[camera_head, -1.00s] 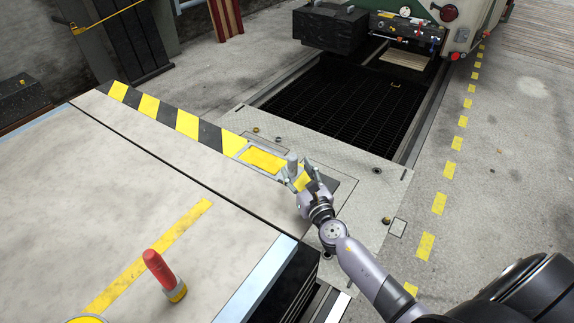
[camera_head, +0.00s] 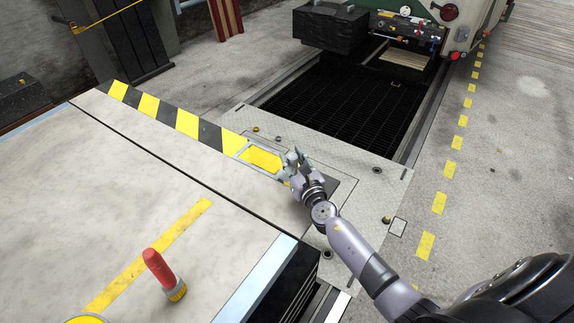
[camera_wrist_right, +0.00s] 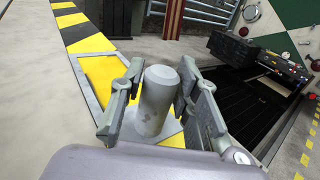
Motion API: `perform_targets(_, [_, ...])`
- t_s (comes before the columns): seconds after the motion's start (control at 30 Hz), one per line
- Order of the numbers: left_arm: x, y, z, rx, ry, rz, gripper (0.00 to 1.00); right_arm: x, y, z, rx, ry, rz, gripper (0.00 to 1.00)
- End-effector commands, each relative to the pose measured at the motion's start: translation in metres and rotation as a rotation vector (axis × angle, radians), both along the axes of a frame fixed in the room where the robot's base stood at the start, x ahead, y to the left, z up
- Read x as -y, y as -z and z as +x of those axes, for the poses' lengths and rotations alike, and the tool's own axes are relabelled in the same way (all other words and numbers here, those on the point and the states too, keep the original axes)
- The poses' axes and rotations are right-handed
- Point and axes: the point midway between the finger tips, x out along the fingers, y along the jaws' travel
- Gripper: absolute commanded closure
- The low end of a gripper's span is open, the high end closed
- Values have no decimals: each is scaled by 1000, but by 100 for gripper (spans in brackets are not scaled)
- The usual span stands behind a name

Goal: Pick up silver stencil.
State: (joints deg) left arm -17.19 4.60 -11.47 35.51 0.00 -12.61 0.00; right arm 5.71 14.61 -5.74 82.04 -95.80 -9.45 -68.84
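My right gripper (camera_wrist_right: 160,92) has one finger on each side of the handle. The fingers look spread, with a narrow gap at the left; contact on the right cannot be made out. In the head view the gripper hides most of the handle. My left gripper is not in view.
A pale worktop (camera_head: 80,190) fills the left, with a red-capped marker-like object (camera_head: 160,272) on it. A black-and-yellow hazard strip (camera_head: 185,125) runs along its far edge. A dark grated pit (camera_head: 350,105) and a tram (camera_head: 460,25) lie beyond. Concrete floor is clear at right.

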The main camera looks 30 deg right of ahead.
Motion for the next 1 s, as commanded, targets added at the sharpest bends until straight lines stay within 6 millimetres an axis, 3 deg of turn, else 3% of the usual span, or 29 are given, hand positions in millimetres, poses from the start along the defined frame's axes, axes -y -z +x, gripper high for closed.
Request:
perform_targets(0.4, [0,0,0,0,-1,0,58,0,0,0,0,0,0,100])
perform_targets(0.77, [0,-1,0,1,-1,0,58,0,-2,0,1,0,0,100])
perform_targets(1.0, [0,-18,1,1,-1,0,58,0,-21,0,1,0,2,100])
